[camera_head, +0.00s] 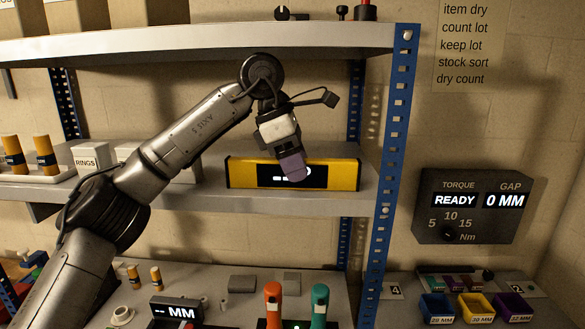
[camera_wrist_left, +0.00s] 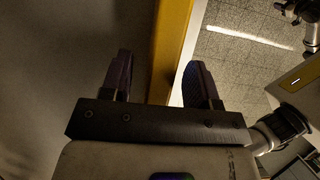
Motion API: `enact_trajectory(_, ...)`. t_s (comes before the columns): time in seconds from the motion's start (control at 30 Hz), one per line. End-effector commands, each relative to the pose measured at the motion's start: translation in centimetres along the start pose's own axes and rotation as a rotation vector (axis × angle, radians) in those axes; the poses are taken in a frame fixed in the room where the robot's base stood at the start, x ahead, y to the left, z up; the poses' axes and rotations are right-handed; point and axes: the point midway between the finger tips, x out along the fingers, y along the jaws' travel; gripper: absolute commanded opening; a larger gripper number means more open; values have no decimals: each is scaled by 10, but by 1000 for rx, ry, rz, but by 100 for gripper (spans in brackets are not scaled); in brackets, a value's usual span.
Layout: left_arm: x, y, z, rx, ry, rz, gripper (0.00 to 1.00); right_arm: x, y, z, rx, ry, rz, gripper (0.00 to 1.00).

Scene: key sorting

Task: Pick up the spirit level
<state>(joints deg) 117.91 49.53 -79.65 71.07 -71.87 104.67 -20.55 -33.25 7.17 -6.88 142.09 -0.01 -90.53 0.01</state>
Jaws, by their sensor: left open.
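The spirit level (camera_head: 343,174) is a long yellow bar with a black display panel on its front. It lies along the middle shelf near its right end, and its yellow body (camera_wrist_left: 175,45) runs between my left fingers in the left wrist view. My left gripper (camera_head: 293,166) is at the level's middle, its purple fingertip covering part of the display. In the wrist view the left gripper (camera_wrist_left: 160,82) is open, with a dark finger on each side of the yellow strip. Contact cannot be told.
The middle shelf (camera_head: 300,204) has a blue upright (camera_head: 393,130) close right of the level. The upper shelf (camera_head: 200,40) hangs above my arm. A RINGS box (camera_head: 90,157) stands left. Below are screwdriver-like orange (camera_head: 273,300) and green handles (camera_head: 319,303). A torque display (camera_head: 473,208) hangs on the wall.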

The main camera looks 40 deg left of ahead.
Motion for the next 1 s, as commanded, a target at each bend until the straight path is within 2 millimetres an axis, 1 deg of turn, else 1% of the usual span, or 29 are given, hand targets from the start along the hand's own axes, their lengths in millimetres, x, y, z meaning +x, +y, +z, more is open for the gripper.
enact_trajectory(0.03, 0, 0, 8, 1, 1, -1, 55, -6, 0, -2, 1, 0, -1, 43)
enact_trajectory(0.1, 4, 0, 15, 0, 1, -1, 55, -8, 0, -3, 2, 0, -2, 43)
enact_trajectory(0.2, 11, 1, 13, -2, 1, 0, 55, -14, -1, -5, 5, 1, -4, 43)
enact_trajectory(0.3, 16, 0, 13, -2, 0, 0, 55, -15, -1, -5, 6, 1, -5, 43)
enact_trajectory(0.53, 18, 0, 12, -2, -1, 0, 55, -14, -2, -5, 9, 1, -7, 43)
enact_trajectory(0.57, 18, 0, 12, -2, -1, 0, 53, -14, -2, -5, 9, 1, -7, 43)
enact_trajectory(1.0, 17, 0, 12, -2, -1, 0, 11, -14, -1, -5, 4, 1, -3, 43)
